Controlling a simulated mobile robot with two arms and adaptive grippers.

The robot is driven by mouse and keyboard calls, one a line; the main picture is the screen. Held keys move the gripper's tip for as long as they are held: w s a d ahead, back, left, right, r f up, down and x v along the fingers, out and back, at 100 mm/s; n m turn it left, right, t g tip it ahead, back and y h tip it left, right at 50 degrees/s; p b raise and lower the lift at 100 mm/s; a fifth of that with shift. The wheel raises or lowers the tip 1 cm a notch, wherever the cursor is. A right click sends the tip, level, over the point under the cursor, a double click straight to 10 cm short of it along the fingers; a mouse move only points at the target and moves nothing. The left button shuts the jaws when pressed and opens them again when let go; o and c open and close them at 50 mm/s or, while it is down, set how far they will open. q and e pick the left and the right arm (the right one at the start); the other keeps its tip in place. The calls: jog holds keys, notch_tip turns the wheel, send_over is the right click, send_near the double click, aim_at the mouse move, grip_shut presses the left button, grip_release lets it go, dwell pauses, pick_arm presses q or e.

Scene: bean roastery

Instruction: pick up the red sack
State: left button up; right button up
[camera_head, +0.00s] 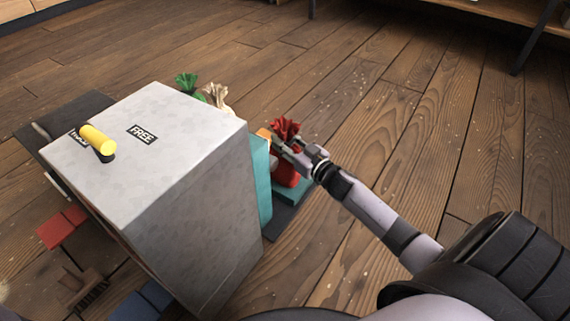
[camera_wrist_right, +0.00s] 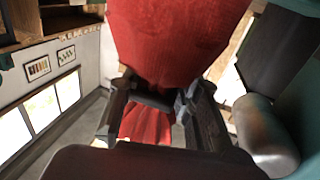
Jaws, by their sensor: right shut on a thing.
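The red sack (camera_head: 286,172) has a gathered, ruffled top and is upright behind the right side of the grey block. My right gripper (camera_head: 291,147) is shut on the sack's neck, just below the ruffle. In the right wrist view the sack (camera_wrist_right: 175,35) fills the upper middle, and its neck sits between the fingers of the gripper (camera_wrist_right: 158,98). The sack's lower part is near a teal surface (camera_head: 296,194); I cannot tell whether it touches it. Part of the sack is hidden by the gripper. My left gripper is not in view.
A large grey block (camera_head: 170,150) marked FREE carries a yellow cylinder (camera_head: 97,140). A green-topped sack (camera_head: 187,82) and a cream-topped sack (camera_head: 217,96) show behind it. Red blocks (camera_head: 62,227) and a brush (camera_head: 88,290) are at lower left. Wooden floor to the right is clear.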

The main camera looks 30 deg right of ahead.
jog(key=shift+d, duration=0.15)
grip_shut()
jog(key=shift+r, duration=0.3)
dwell(0.3)
